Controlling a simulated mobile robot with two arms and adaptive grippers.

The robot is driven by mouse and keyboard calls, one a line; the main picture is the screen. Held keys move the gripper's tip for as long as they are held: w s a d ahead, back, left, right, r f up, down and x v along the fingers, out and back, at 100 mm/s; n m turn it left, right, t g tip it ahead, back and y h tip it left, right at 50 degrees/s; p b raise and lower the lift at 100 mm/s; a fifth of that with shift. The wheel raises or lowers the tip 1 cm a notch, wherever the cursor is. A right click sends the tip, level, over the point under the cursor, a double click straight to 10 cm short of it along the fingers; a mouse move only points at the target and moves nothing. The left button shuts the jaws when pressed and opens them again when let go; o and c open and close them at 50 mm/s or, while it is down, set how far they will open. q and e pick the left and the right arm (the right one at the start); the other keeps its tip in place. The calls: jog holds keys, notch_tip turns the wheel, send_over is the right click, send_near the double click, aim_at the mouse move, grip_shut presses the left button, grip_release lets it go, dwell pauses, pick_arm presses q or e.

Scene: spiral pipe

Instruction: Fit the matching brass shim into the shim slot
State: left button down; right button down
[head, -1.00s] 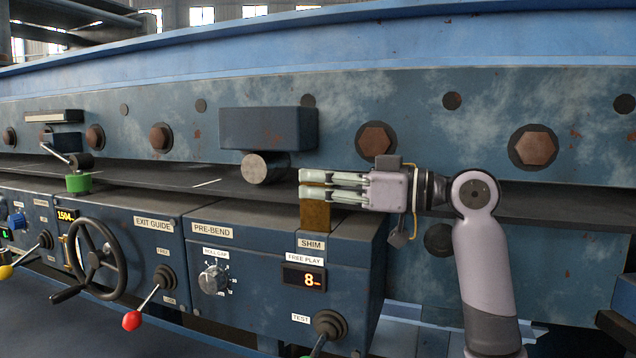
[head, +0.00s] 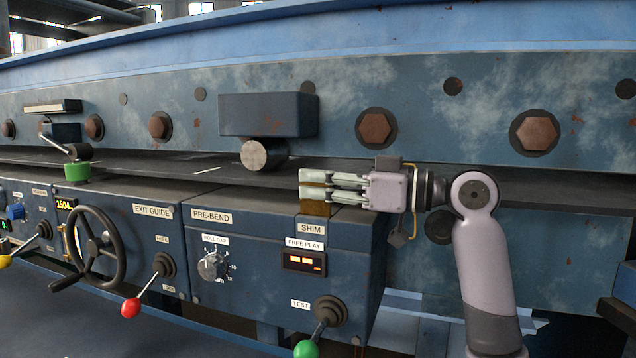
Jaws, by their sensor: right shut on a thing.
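My right gripper (head: 312,187) comes in from the right and is shut on a brass shim (head: 315,209), a thin upright plate. A short stretch of the shim shows below the fingers, and a little brass shows between them. Its visible lower end meets the top of the blue cabinet, just above the SHIM label (head: 311,228). The slot itself is hidden, so I cannot tell how deep the shim sits. The FREE PLAY display (head: 303,262) shows lit orange marks, not a readable number. My left gripper is out of view.
Left of the gripper are a grey roller end (head: 264,154) and a blue block (head: 268,114). The cabinet front carries a roll gap knob (head: 212,265), a green-knobbed TEST lever (head: 327,312), a red-knobbed lever (head: 148,285) and a handwheel (head: 96,246).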

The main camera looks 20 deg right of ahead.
jog(key=shift+f, duration=0.25)
jog(key=c, duration=1.7)
grip_release()
jog(key=v, duration=1.2)
jog(key=shift+s, duration=0.1)
